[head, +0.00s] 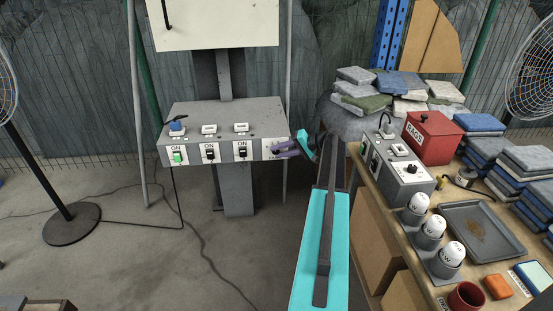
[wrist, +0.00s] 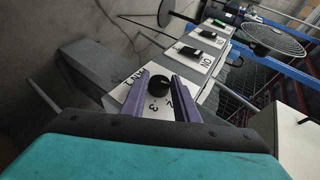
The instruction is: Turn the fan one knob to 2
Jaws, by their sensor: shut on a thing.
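The knob (wrist: 159,84) is a round black dial on a white plate at the end of the grey control box (head: 215,125). Digits show on the plate, a 3 among them. My gripper (head: 283,149) has purple fingers at the right end of the box's front face. In the wrist view my gripper (wrist: 161,87) has one finger on each side of the knob and is shut on it. In the head view the fingers hide the knob and part of the label. I cannot tell which digit the knob points to.
Three switches marked ON are on the box front, the leftmost green (head: 178,157). A workbench (head: 365,185) at right carries a second grey box (head: 400,180), a red box (head: 432,137), a tray (head: 483,237) and stacked cloths. A standing fan (head: 70,225) is at left. Open floor lies between.

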